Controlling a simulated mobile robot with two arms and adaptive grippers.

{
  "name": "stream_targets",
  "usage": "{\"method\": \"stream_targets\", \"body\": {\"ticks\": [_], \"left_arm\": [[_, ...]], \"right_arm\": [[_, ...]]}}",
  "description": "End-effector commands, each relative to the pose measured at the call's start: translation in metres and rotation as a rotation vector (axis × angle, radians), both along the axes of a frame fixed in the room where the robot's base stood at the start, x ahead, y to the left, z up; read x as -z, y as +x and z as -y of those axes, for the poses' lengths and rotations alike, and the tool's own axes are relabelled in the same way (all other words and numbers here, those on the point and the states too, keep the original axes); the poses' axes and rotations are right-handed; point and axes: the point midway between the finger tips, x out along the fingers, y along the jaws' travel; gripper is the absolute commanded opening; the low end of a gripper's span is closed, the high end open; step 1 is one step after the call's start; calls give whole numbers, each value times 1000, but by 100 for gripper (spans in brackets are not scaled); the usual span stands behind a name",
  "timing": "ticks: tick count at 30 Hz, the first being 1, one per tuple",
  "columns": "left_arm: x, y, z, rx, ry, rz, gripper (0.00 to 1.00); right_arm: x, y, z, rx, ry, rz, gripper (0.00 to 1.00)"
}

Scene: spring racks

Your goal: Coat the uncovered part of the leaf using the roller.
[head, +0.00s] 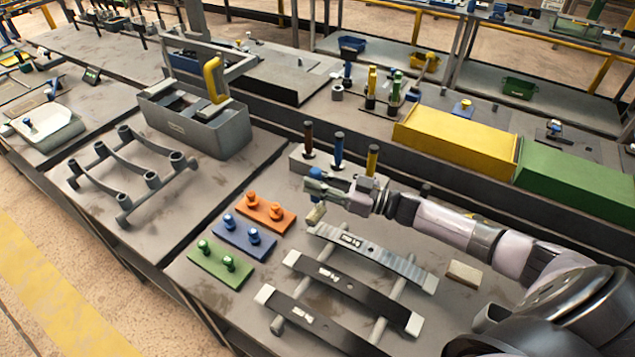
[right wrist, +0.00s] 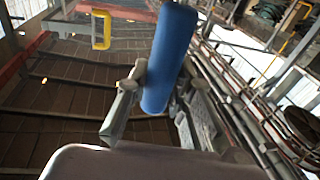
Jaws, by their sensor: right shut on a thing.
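Three leaf springs lie across a rack with two pale bars. The back leaf (head: 385,262) looks grey and striped; the middle leaf (head: 350,285) and front leaf (head: 318,322) are dark with pale ends. I cannot tell exactly where coating ends on them. My right gripper (head: 318,190) is shut on a blue-handled tool, probably the roller, above and behind the back leaf's left end. Its blue handle (right wrist: 168,60) sits between the fingers in the right wrist view. A small pale piece (head: 316,214) hangs below the gripper, apart from the leaf. My left gripper is out of view.
Brown (head: 308,138), blue (head: 339,150) and yellow (head: 373,160) handles stand upright in a holder behind my gripper. Orange (head: 265,211), blue (head: 244,235) and green (head: 220,264) knobbed plates lie left of the leaves. A small beige block (head: 463,274) lies right.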

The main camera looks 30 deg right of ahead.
Motion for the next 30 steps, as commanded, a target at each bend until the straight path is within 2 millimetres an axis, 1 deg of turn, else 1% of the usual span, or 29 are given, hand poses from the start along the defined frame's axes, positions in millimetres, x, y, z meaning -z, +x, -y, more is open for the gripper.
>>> {"method": "stream_targets", "body": {"ticks": [1, 5, 7, 17, 20, 27, 30], "left_arm": [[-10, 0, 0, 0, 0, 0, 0], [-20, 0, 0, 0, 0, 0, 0], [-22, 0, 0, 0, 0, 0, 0], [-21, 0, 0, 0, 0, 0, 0], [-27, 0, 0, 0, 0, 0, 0], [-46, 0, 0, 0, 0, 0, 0], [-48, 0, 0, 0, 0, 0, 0]], "right_arm": [[-11, 0, 0, 0, 1, 1, 0], [-22, 0, 0, 0, -1, 1, 0], [-25, 0, 0, 0, 0, 0, 0], [-25, 0, 0, 0, -1, 1, 0], [-31, 0, 0, 0, -1, 1, 0], [-53, 0, 0, 0, -1, 1, 0], [-55, 0, 0, 0, -1, 1, 0]]}}
